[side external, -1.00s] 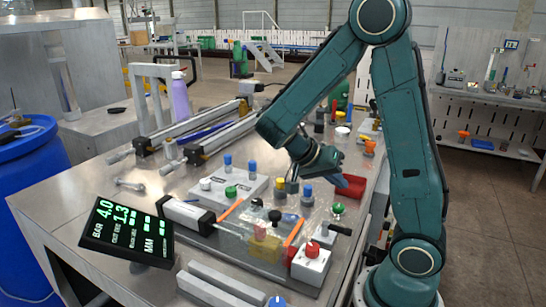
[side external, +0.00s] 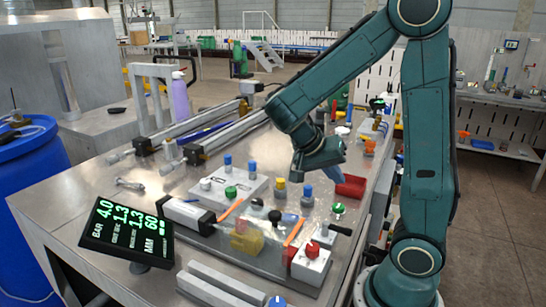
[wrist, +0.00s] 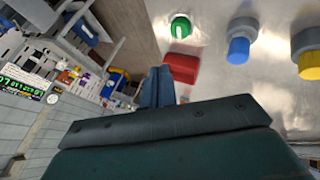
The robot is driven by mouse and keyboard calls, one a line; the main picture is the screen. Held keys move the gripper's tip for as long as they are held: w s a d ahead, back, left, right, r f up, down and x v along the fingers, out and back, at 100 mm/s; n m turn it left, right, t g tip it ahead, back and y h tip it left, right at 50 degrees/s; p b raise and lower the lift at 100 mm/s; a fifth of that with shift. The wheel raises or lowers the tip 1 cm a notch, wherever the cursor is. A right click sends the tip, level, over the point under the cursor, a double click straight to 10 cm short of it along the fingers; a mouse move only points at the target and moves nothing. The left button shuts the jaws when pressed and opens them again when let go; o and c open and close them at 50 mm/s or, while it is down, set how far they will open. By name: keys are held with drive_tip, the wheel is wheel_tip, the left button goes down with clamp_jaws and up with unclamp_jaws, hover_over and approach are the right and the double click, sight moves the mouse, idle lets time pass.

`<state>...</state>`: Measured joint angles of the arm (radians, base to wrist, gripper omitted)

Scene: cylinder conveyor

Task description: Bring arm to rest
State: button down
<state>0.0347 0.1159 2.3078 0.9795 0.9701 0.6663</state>
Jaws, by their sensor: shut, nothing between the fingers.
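My gripper (side external: 341,174) hangs over the right part of the work table, at the end of my teal arm. Its blue-grey fingers are close together and hold nothing; in the wrist view the fingers (wrist: 158,87) show side by side. The gap between the fingers and the bin is hard to judge.
Blue (side external: 307,194) and yellow (side external: 280,189) capped pegs and a green knob (side external: 338,208) stand close by. A yellow block (side external: 247,242) lies under the clear guard. A display (side external: 128,232) stands at the front left. Rails (side external: 200,138) run behind.

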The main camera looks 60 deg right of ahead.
drive_tip(key=a+r+n+t+y, duration=0.3)
drive_tip(key=a+n+t, duration=0.2)
drive_tip(key=a+n, duration=0.2)
drive_tip(key=s+a+r+n+t+y, duration=0.1)
drive_tip(key=a+r+n+t+y, duration=0.1)
drive_tip(key=a+r+n+t, duration=0.2)
drive_tip(key=a+n+t, duration=0.2)
drive_tip(key=a+n, duration=0.2)
drive_tip(key=n, duration=0.1)
drive_tip(key=shift+s+r+n+y, duration=0.2)
drive_tip(key=shift+r+n+y, duration=0.1)
drive_tip(key=shift+n+y, duration=0.1)
